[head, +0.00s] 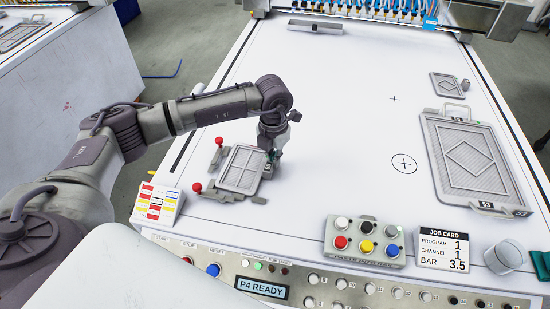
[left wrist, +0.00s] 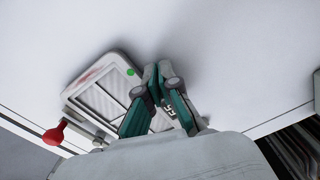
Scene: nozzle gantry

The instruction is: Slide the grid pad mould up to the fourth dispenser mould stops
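The grid pad mould (head: 243,168) is a grey framed plate with a grid face, flat on the white table at front left. Grey stops with red knobs (head: 219,141) (head: 196,187) stand along its left side. Any small gap between mould and stops is too small to tell. My left gripper (head: 271,152) is low at the mould's right edge. The left wrist view shows its teal fingers (left wrist: 158,72) close together over the edge of the mould (left wrist: 95,98), which has a green dot. Whether they clamp anything is hidden. My right gripper is out of view.
A larger diamond-pattern mould (head: 470,165) and a small one (head: 447,86) lie at right. A button box (head: 365,243), a job card (head: 446,248) and a coloured label block (head: 157,203) stand at the front. The nozzle gantry (head: 370,8) spans the back. The table middle is clear.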

